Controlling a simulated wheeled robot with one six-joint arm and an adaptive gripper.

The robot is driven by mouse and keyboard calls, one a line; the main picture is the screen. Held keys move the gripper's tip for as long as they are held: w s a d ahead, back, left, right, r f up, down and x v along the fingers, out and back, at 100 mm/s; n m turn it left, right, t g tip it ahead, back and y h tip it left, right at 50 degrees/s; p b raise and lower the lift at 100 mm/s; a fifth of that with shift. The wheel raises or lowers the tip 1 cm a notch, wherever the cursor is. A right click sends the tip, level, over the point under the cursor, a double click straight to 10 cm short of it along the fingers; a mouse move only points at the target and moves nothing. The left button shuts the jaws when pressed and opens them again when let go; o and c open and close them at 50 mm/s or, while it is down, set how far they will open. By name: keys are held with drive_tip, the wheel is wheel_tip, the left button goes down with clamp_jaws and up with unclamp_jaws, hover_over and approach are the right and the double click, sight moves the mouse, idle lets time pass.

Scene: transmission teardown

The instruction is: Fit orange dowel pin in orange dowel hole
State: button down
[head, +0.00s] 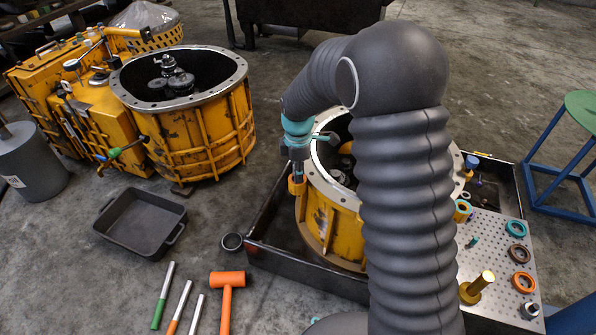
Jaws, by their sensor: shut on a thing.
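My gripper (297,170) points down at the left rim of the yellow gear housing (317,212) that stands in the black tray. It is shut on the orange dowel pin (297,187), which shows as a small orange piece below the jaws. The pin is upright, close beside or over the rim; I cannot tell whether it touches. The orange dowel hole cannot be made out; the gripper and its wrist cover that part of the rim. My grey arm hides much of the housing's right side.
The black tray (262,238) surrounds the housing. A perforated plate (500,257) at right carries several rings and a yellow post (477,287). A larger yellow transmission (200,130) stands at left. An empty black bin (141,222), an orange mallet (227,290) and several rods lie on the floor.

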drive_tip(key=c, duration=1)
unclamp_jaws()
drive_tip(key=shift+r, duration=5.95)
